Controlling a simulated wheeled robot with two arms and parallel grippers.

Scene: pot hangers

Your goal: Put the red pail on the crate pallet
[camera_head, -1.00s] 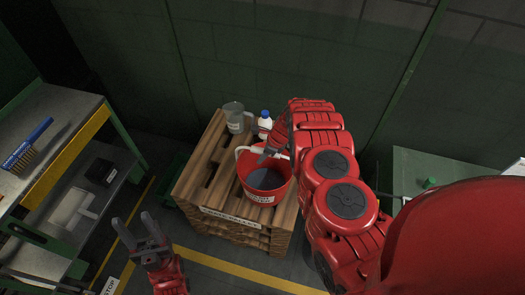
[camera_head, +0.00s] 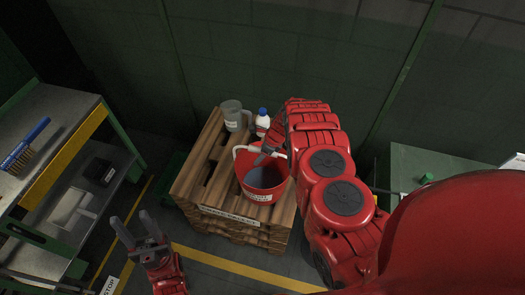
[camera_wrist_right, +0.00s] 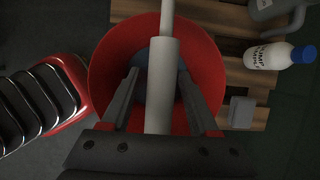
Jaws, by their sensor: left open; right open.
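The red pail (camera_head: 263,189) stands upright on the wooden crate pallet (camera_head: 196,180), near its front right part. Its handle with a pale grip is raised; the pail also shows in the right wrist view (camera_wrist_right: 104,66). My right gripper (camera_head: 267,152) is open at the pail's handle. In the right wrist view, the fingers of this gripper (camera_wrist_right: 161,88) are spread on either side of the pale handle grip (camera_wrist_right: 162,100), with gaps to it. My left gripper (camera_head: 133,228) is open and empty, low at the left, apart from the pallet.
A grey jug (camera_head: 234,115) and a white bottle with a blue cap (camera_head: 262,123) stand at the pallet's back. A metal workbench (camera_head: 60,110) with a brush is at left. A green cabinet (camera_head: 425,165) is at right. A wall is close behind the pallet.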

